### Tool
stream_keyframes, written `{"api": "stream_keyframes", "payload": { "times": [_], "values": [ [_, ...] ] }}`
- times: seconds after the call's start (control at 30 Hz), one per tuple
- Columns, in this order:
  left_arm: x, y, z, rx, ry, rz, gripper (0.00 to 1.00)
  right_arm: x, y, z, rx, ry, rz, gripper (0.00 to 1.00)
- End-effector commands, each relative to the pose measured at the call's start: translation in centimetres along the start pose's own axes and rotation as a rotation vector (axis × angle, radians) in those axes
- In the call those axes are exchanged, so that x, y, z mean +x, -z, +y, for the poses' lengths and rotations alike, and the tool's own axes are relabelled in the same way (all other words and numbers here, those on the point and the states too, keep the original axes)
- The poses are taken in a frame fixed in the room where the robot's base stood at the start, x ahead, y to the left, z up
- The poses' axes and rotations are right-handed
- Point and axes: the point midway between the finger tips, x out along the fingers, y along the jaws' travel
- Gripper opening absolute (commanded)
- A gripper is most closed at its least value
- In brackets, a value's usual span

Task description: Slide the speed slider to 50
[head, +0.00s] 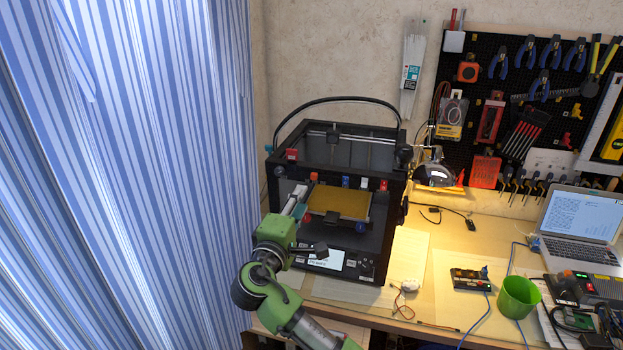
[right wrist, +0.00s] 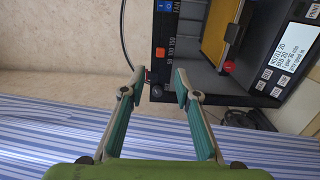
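The black 3D printer (head: 385,240) stands on the desk with an open front. On its upper front beam is a small orange-red slider knob (right wrist: 160,53) beside a white scale with marks that look like 50, 100 and 150; it appears as a small orange spot in the head view (head: 313,176). I cannot read its exact setting. My right gripper (right wrist: 159,84) is open and empty. Its fingertips lie just short of the knob, which shows beyond the gap between them. In the head view the right gripper (head: 299,198) reaches up along the printer's left front. My left gripper is not in view.
A blue block (head: 345,181) sits along the same beam. The yellow print bed (head: 340,202) and lit screen (head: 325,259) lie below. A striped curtain (head: 130,180) hangs close on the left. A lamp (head: 434,174), green cup (head: 518,297) and laptop (head: 580,228) are to the right.

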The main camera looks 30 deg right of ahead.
Motion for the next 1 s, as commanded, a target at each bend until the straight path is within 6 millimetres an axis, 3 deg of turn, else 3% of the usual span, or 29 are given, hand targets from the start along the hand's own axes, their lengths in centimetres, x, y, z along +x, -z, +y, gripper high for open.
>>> {"api": "stream_keyframes", "payload": {
  "times": [0.2, 0.5, 0.97, 1.0],
  "values": [
    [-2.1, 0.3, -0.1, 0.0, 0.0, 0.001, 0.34, 5.0, -0.1, 0.5, -0.002, 0.0, -0.004, 0.29],
    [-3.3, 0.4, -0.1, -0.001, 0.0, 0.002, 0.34, 9.4, 0.0, 0.1, 0.0, 0.001, -0.001, 0.29],
    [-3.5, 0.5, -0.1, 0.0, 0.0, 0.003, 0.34, 10.5, 0.0, -0.1, 0.003, 0.002, 0.001, 0.29],
    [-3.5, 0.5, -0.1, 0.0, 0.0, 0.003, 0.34, 10.5, 0.0, -0.1, 0.003, 0.002, 0.001, 0.21]
  ]
}}
